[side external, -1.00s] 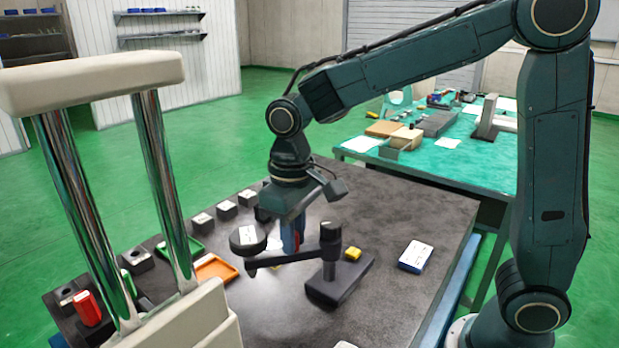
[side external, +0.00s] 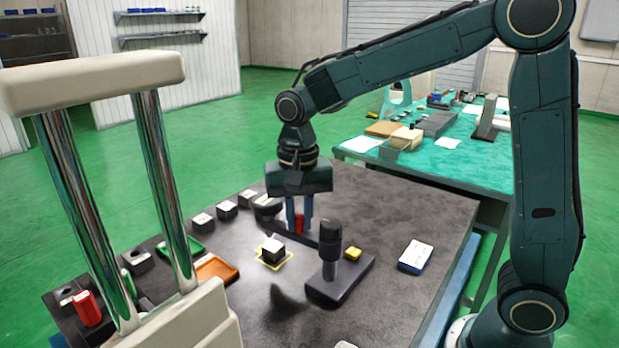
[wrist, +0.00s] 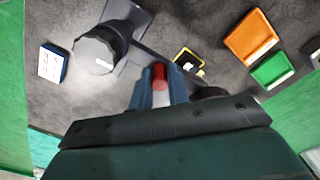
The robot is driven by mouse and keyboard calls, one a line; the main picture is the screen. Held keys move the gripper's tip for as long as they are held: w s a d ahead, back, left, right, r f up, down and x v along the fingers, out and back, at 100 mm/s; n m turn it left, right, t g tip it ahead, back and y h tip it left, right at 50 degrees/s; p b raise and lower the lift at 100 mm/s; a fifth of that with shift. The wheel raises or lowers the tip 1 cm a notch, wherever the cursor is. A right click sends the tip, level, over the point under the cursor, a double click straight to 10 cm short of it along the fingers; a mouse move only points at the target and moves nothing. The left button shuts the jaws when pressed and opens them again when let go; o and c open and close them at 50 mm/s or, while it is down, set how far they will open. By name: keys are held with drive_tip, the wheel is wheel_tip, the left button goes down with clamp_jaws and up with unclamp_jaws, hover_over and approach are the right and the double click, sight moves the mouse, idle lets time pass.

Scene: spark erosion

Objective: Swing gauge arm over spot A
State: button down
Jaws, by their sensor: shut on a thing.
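The gauge stand has a dark post (side external: 330,250) on a dark base (side external: 343,283). Its dark arm (side external: 312,240) reaches from the post toward the back left, and its round head (side external: 267,206) is partly hidden behind my gripper. My gripper (side external: 299,222) points down and is shut on a red handle (side external: 299,225) on the arm. The handle also shows between the blue fingers in the wrist view (wrist: 160,76). A dark block with a white top (side external: 273,248) sits on a yellow-outlined square (side external: 262,260), apart from the arm. No letter is readable on the square.
Orange (side external: 216,269) and green (side external: 190,249) trays lie at the left. Several dark blocks (side external: 203,223) line the back left edge. A blue-and-white box (side external: 416,256) lies right of the stand. A chrome-columned frame (side external: 165,190) stands in the left foreground. The table's back right is clear.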

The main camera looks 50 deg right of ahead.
drive_tip(key=shift+d+m, duration=0.3)
drive_tip(key=shift+m, duration=0.2)
drive_tip(key=c, duration=1.3)
unclamp_jaws()
drive_tip(key=shift+c, duration=0.2)
drive_tip(key=shift+r, duration=0.1)
wheel_tip(320, 180, up, 14)
drive_tip(key=shift+s+d, duration=0.1)
drive_tip(key=s+d+f+n+t, duration=0.2)
drive_tip(key=s+f+n, duration=0.1)
drive_tip(key=s, duration=0.6)
drive_tip(key=s+d+f+n+t, duration=0.2)
drive_tip(key=s+n, duration=0.4)
drive_tip(key=s, duration=0.4)
wheel_tip(320, 180, down, 3)
drive_tip(key=shift+s+d+r+t, duration=0.2)
drive_tip(key=shift+s+d+t, duration=0.15)
drive_tip(key=shift+t, duration=0.45)
